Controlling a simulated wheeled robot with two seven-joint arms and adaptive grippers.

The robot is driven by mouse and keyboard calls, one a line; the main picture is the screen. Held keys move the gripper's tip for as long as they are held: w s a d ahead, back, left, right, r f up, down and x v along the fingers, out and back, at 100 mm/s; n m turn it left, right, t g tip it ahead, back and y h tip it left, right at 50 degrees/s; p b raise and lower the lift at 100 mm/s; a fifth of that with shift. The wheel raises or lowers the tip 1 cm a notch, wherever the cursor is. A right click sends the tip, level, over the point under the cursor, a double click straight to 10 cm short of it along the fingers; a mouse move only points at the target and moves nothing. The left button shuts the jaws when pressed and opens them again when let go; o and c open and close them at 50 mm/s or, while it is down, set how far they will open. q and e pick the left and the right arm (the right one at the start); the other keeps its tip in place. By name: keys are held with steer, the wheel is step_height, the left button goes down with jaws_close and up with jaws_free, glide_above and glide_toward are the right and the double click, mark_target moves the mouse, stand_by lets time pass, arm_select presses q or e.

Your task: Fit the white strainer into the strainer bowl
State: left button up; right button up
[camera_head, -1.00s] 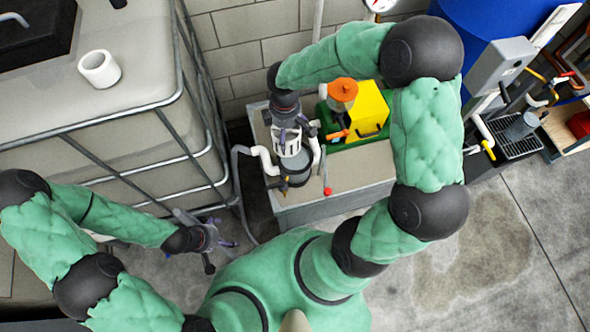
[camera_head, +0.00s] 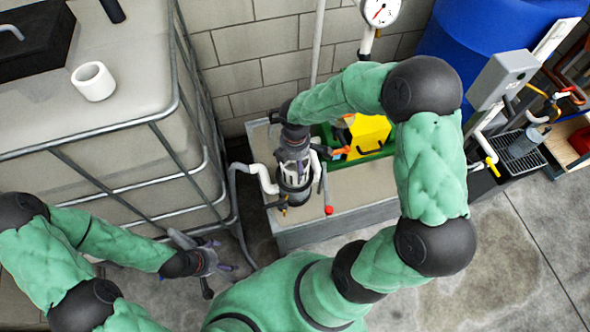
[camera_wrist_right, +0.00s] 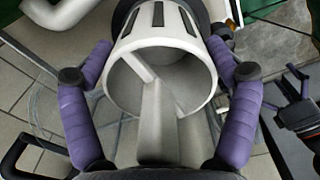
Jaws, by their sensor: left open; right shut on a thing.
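The white slotted strainer (camera_head: 295,175) is held upright under my right gripper (camera_head: 293,152). It stands at the mouth of the dark strainer bowl (camera_head: 295,194), with its lower part apparently inside; how deep it sits I cannot tell. In the right wrist view, the strainer (camera_wrist_right: 122,88) shows its open round end and inner bar, with purple fingers on both sides. The bowl (camera_wrist_right: 196,10) shows only as a dark part beyond it. My left gripper (camera_head: 218,262) is open and empty, low at the left, apart from the bench.
White pipes (camera_head: 264,178) and a red-knobbed lever (camera_head: 328,210) flank the bowl on the bench (camera_head: 350,192). A yellow box (camera_head: 368,133) in a green tray stands behind. A caged tank (camera_head: 130,115) fills the left, with a white pipe piece (camera_head: 93,81) on top.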

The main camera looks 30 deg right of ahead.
mark_target(295, 169)
step_height(295, 169, down, 4)
steer(key=shift+f+b, duration=0.1)
steer(key=shift+b, duration=0.7)
steer(key=shift+f, duration=0.35)
steer(key=shift+f+b, duration=0.2)
steer(key=shift+b, duration=0.15)
steer(key=o, duration=0.9)
steer(key=shift+o, duration=0.2)
steer(key=shift+r, duration=0.15)
